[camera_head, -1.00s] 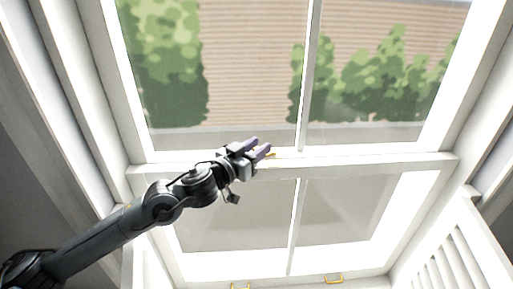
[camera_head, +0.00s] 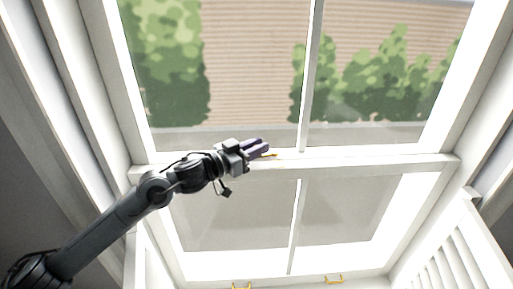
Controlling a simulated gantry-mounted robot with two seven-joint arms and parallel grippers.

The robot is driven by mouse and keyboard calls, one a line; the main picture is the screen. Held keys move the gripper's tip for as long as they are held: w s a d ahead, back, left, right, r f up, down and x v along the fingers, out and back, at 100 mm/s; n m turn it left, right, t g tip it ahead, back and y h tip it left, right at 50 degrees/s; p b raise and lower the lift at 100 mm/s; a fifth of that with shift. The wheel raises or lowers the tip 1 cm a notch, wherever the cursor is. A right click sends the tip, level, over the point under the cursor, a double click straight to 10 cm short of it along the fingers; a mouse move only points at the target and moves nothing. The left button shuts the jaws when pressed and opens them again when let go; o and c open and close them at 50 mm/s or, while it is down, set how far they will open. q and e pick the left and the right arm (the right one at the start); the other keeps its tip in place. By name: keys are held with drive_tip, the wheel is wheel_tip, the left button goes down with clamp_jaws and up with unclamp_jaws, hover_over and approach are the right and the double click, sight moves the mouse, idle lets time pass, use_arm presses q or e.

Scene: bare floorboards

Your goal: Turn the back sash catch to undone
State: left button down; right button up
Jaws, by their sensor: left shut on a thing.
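The sash catch (camera_head: 272,155) is a small brass-coloured piece on the white meeting rail (camera_head: 350,161) between the upper and lower sashes. Only its right end shows, poking out past my fingertips. My left gripper (camera_head: 262,148) is at the rail with its purple fingers close together, pointing right. It is shut on the catch, and the fingers hide most of it. I cannot tell the catch's exact angle. My right gripper is not in view.
Two yellow handles, one left (camera_head: 241,286) and one right (camera_head: 334,279), sit on the bottom rail. A white slatted piece (camera_head: 450,255) stands at lower right. Upright glazing bars divide both sashes. The space right of my gripper along the rail is clear.

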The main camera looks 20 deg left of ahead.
use_arm(q)
drive_tip(key=shift+r, duration=0.2)
drive_tip(key=c, duration=1.1)
unclamp_jaws()
drive_tip(key=shift+a, duration=0.1)
drive_tip(key=shift+a, duration=0.1)
